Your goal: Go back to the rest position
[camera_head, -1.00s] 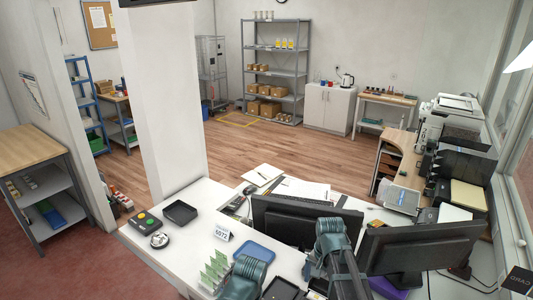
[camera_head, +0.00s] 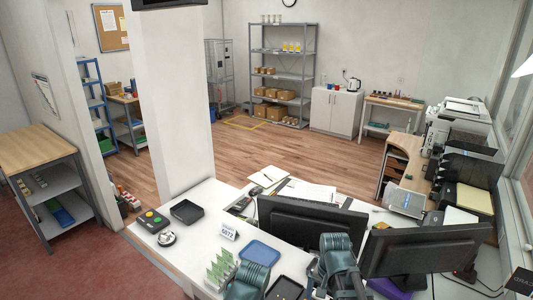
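My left arm link (camera_head: 246,282) shows at the bottom edge, in front of the counter's green-and-white cards. My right arm link (camera_head: 336,262) shows at the bottom, between the two black monitors and overlapping the left one's lower corner. Both links are dark teal. Neither gripper shows its fingers; both are out of the picture, so I cannot see whether they hold anything.
The white counter (camera_head: 205,250) carries a black tray (camera_head: 187,211), a button box (camera_head: 154,221), a blue tray (camera_head: 260,253), a number sign (camera_head: 228,231) and green cards (camera_head: 221,268). The left monitor (camera_head: 310,227) and right monitor (camera_head: 423,249) stand close to my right arm.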

